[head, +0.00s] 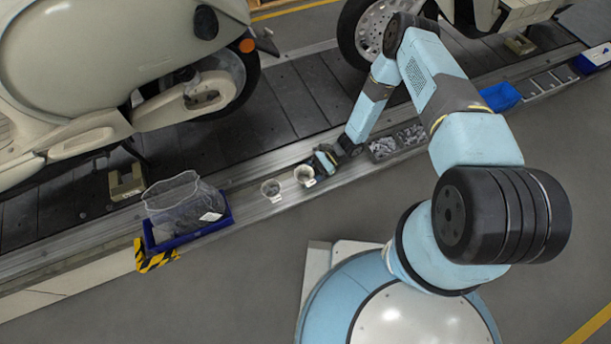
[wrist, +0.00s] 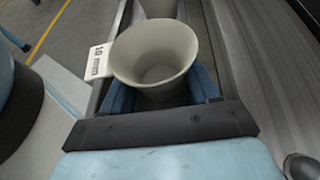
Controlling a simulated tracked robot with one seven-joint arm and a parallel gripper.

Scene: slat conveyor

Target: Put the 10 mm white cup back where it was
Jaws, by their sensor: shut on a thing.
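The white cup (wrist: 157,60) fills the middle of the wrist view, with a tag reading 10 mm on its left side. It looks empty and roughly upright. My gripper (wrist: 162,92) is shut on it, with blue fingers on either side below the rim. In the head view my gripper (head: 318,163) is low over the metal ledge, at the right side of the 10 mm cup (head: 304,177). I cannot tell whether the cup's base touches the ledge.
A second pale cup (head: 271,189) stands just left on the ledge; a cup also shows beyond in the wrist view (wrist: 158,7). A blue tray with a clear bag (head: 184,208) lies further left. Bins of metal parts (head: 397,142) lie right. Scooters stand on the conveyor behind.

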